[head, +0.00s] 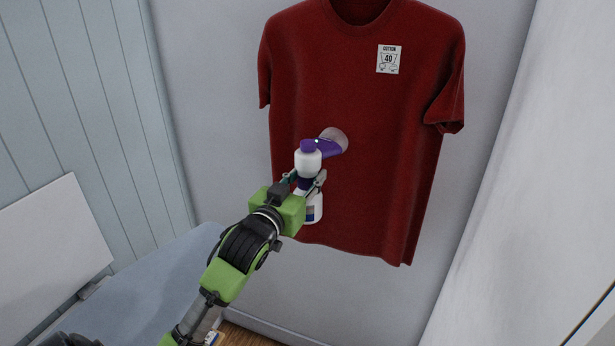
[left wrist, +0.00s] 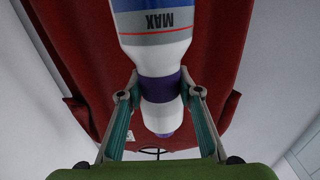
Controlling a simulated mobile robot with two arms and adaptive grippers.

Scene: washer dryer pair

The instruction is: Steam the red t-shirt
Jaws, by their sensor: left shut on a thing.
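The red t-shirt (head: 375,165) hangs flat against the wall in the head view, with a white label reading COTTON 40 (head: 389,59) on its chest. It also fills much of the left wrist view (left wrist: 85,60). My left gripper (head: 305,183) is shut on a white and purple steamer (head: 308,160). The steamer's round head (head: 333,140) is at the middle of the shirt; I cannot tell whether it touches the cloth. In the left wrist view the gripper's fingers (left wrist: 160,92) close around the steamer's purple band, and its tank (left wrist: 155,30) reads MAX. My right gripper is not in view.
A pale blue-grey padded surface (head: 165,280), perhaps an ironing board, lies at the lower left. A white panel (head: 50,240) stands at the far left. A white wall or cabinet side (head: 520,190) is on the right.

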